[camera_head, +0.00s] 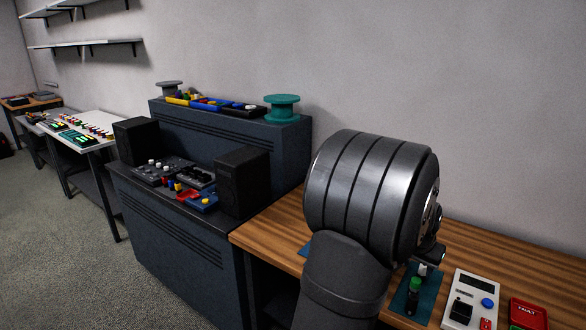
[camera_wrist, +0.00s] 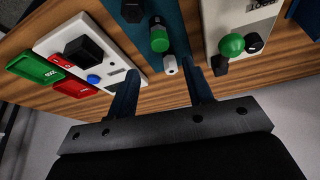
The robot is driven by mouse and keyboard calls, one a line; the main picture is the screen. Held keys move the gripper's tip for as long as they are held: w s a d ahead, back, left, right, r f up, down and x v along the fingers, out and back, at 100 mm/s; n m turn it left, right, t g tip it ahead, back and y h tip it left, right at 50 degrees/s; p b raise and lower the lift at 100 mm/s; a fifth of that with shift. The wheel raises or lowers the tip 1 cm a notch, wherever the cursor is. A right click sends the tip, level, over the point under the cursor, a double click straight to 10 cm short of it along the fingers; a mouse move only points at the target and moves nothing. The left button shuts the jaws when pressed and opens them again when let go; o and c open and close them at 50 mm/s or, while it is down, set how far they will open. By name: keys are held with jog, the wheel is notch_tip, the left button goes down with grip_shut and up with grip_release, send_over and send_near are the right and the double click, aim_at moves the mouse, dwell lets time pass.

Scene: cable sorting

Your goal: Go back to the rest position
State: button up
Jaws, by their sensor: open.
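My gripper (camera_wrist: 162,78) shows in the wrist view with its two dark fingers spread apart and nothing between them. It is above the wooden bench (camera_head: 490,258), near a blue panel (camera_wrist: 174,35). A green cylinder (camera_wrist: 159,40) and a small white-tipped piece (camera_wrist: 170,64) on that panel lie just beyond the fingers. In the head view my thick grey arm covers the middle of the bench and hides most of the gripper. No rest position is marked in either view.
A white panel (camera_head: 484,289) with a black knob and blue button stands beside the blue panel. A red FAULT box (camera_head: 528,313) is at the right. A dark console (camera_head: 180,245) with black speakers stands left of the bench. Another knobbed panel (camera_wrist: 222,15) shows in the wrist view.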

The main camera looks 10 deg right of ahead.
aim_at(416, 280)
jog(key=x, duration=0.9)
jog(key=shift+f, duration=0.4)
jog(key=shift+r, duration=1.3)
